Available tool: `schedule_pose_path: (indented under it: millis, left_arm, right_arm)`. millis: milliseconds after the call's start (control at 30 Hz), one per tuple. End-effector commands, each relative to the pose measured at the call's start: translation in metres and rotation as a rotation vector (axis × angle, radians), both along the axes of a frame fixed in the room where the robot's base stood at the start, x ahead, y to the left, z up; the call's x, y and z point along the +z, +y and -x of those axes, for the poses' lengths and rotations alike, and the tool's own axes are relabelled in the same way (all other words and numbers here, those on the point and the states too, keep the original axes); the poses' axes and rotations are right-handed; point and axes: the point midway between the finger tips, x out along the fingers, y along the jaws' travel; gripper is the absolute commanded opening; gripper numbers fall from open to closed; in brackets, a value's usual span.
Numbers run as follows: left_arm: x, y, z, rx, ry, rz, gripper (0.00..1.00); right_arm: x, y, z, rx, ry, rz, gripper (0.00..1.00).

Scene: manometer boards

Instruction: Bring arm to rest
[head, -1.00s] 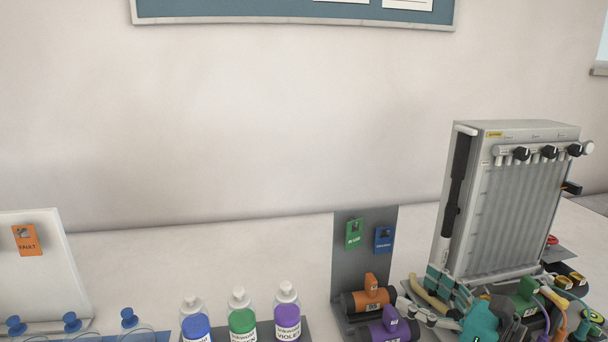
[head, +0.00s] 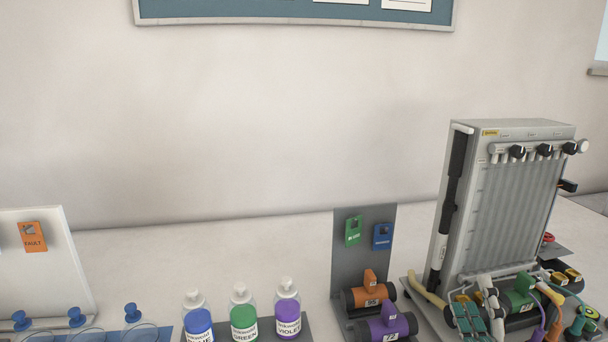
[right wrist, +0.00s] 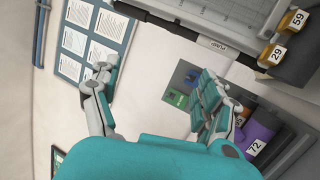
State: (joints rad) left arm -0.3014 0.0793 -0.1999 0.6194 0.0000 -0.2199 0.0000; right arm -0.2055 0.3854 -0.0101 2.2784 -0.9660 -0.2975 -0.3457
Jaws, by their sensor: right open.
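My right gripper (head: 473,314) shows at the bottom right of the head view, low in front of the manometer board (head: 510,205). In the right wrist view its teal-padded fingers (right wrist: 155,88) are spread wide apart. In that view the right-hand finger overlaps the grey panel with the green tag (right wrist: 176,98). My left gripper is in neither current view.
Orange (head: 370,293) and purple (head: 388,324) valves stand left of the gripper, a green valve (head: 522,294) right of it. Blue, green and violet bottles (head: 287,312) stand at bottom centre. A white board with an orange FAULT tag (head: 33,237) is at left. The bench behind the bottles is clear.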

Motion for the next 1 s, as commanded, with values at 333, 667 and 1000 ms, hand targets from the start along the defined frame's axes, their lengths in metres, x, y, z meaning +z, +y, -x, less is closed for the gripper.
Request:
schedule_pose_path:
  millis: [333,667,1000]
  left_arm:
    - [0.000,0.000,0.000,0.000,0.000,0.000,0.40]
    - [0.000,0.000,-0.001,0.000,0.000,0.000,0.40]
    - [0.000,0.000,-0.002,0.000,-0.002,-0.001,0.40]
  right_arm:
    - [-0.217,-0.007,0.099,-0.371,0.722,-1.057,0.78]
    - [-0.288,0.054,0.199,-0.575,1.152,-1.379,0.78]
    - [-0.356,0.080,0.225,-0.667,1.330,-1.449,0.78]
